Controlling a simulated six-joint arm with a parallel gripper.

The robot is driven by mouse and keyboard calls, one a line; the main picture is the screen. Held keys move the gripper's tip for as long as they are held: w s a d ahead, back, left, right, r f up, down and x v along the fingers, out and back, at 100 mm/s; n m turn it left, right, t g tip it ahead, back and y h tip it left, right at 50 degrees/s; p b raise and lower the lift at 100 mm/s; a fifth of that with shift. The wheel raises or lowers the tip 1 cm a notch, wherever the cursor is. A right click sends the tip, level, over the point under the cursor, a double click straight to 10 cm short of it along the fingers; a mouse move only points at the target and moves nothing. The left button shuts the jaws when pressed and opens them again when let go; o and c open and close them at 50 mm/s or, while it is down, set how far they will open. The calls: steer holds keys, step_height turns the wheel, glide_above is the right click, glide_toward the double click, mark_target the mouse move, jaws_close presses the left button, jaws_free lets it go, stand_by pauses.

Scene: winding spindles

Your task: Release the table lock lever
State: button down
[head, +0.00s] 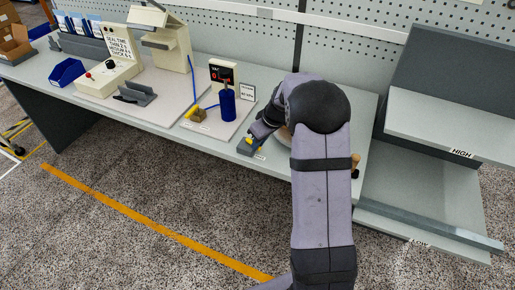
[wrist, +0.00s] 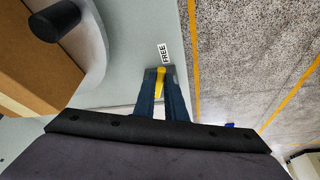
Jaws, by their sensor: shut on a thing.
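The yellow lock lever (wrist: 160,82) is between the two dark blue fingers of my gripper (wrist: 161,78) in the wrist view. The fingers are shut on it, close to the table edge. A white label (wrist: 164,54) reading FREE lies just beyond the fingertips. In the head view my gripper (head: 250,145) is low at the front edge of the bench, and a bit of yellow shows there. The fingers hide most of the lever and its mount.
A rounded grey part with a black knob (wrist: 55,20) stands close to my gripper in the wrist view. On the bench (head: 190,140), a blue cylinder (head: 228,102) stands to the left of my arm. A grey shelf unit marked HIGH (head: 440,130) is at the right.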

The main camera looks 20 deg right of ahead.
steer(key=shift+d+n, duration=0.15)
steer(key=shift+n, duration=0.15)
steer(key=shift+w, duration=0.1)
steer(key=c, duration=1.8)
jaws_free()
steer(key=shift+r, duration=0.1)
steer(key=b+v, duration=0.2)
steer(key=v, duration=0.5)
steer(key=shift+d, duration=0.1)
